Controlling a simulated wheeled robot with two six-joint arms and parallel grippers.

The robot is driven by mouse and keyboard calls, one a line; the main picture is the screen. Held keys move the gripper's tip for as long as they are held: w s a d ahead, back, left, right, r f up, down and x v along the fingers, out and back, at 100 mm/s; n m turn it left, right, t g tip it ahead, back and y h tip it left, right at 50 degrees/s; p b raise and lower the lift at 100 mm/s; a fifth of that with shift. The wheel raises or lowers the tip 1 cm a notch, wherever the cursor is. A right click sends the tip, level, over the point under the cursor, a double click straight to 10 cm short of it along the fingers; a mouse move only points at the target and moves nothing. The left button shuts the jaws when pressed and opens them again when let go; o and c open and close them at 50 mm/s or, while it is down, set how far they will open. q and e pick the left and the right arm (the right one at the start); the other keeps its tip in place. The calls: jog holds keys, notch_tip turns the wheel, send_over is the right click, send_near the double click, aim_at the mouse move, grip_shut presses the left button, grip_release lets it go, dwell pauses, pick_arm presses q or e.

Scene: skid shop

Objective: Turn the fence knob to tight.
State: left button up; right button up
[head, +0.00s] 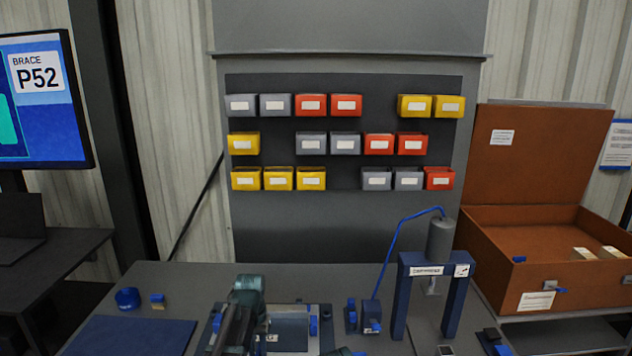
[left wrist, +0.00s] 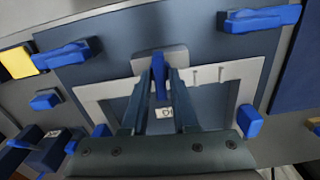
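A blue upright knob (left wrist: 159,72) stands on a light grey plate (left wrist: 133,64) in the left wrist view. I take it to be the fence knob. My left gripper (left wrist: 160,78) has one finger on each side of it, with a narrow gap seeming to show beside the knob. Whether either finger touches it is unclear. A small white label (left wrist: 165,113) shows between the fingers. In the head view my left arm covers the knob and the fingertips, over the fixture (head: 290,328) at the bench's front. My right gripper is not in view.
Blue clamp-like handles (left wrist: 262,19) and a blue block (left wrist: 249,121) surround the fixture. A blue press frame (head: 454,298) stands to its right on the bench, with a blue hose (head: 393,245). An open brown case (head: 500,262) is farther right. A blue mat (head: 130,336) lies left.

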pick_arm(q)
grip_shut()
jog(key=shift+m, duration=0.6)
jog(key=shift+o, duration=2.4)
grip_release()
